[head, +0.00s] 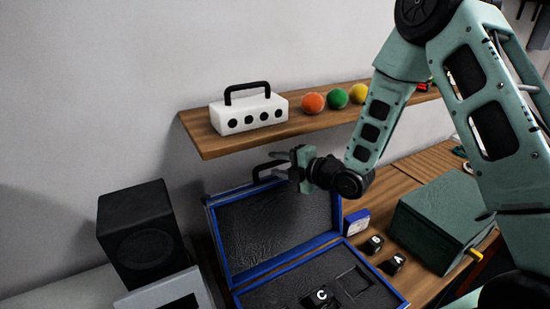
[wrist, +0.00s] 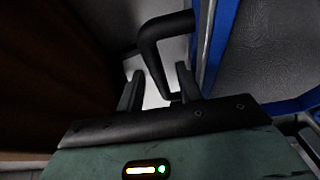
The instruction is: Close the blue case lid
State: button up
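The blue case stands open, with its blue-rimmed lid (head: 276,232) tilted up at the back and its base (head: 376,283) in front. A black handle (head: 257,171) sticks out from the lid's upper edge. My gripper (head: 280,165) is at that edge, beside the handle. In the wrist view, the fingers of my gripper (wrist: 160,72) are spread apart. The black handle (wrist: 153,45) runs down into the gap between them, close to the right finger; contact is unclear. The lid's blue rim (wrist: 219,45) is to the right.
A shelf (head: 208,146) above holds a white box (head: 247,115) and several coloured balls. A black speaker (head: 140,235) stands left of the case. A green box (head: 440,222), a small blue box (head: 356,222) and lettered black blocks (head: 392,264) lie to its right. A "C" block (head: 320,296) is in the base.

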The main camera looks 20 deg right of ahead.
jog(key=shift+x, duration=0.75)
grip_shut()
jog(key=shift+f, duration=0.1)
